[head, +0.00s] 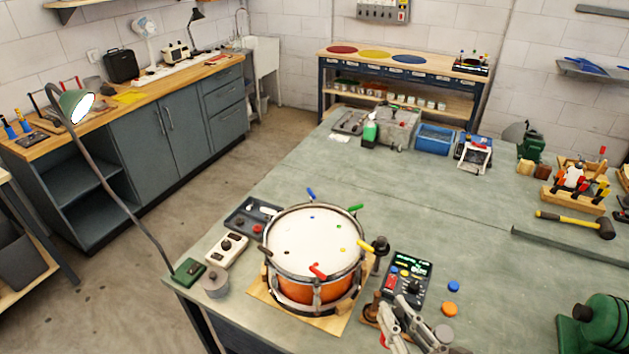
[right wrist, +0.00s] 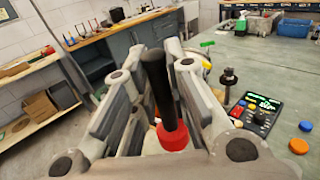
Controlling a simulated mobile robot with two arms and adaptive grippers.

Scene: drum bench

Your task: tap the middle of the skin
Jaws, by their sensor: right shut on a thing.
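The drum (head: 292,291) has an orange shell and stands on a wooden base on the bench. Its pale skin (head: 312,240) faces up, ringed by coloured pegs. My right gripper (head: 392,312) is low in the head view, to the right of and nearer than the drum, apart from the skin. In the right wrist view my right gripper (right wrist: 165,95) is shut on a black stick (right wrist: 158,88) with a red collar. The fingers hide most of the drum there. The stick's tip is hard to make out in the head view. My left gripper is not in view.
A black meter with a lit display (head: 408,275) lies right of the drum. A dark knobbed post (head: 380,250) stands close to the rim. A white box (head: 227,249) and a green-based lamp (head: 188,270) are at left.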

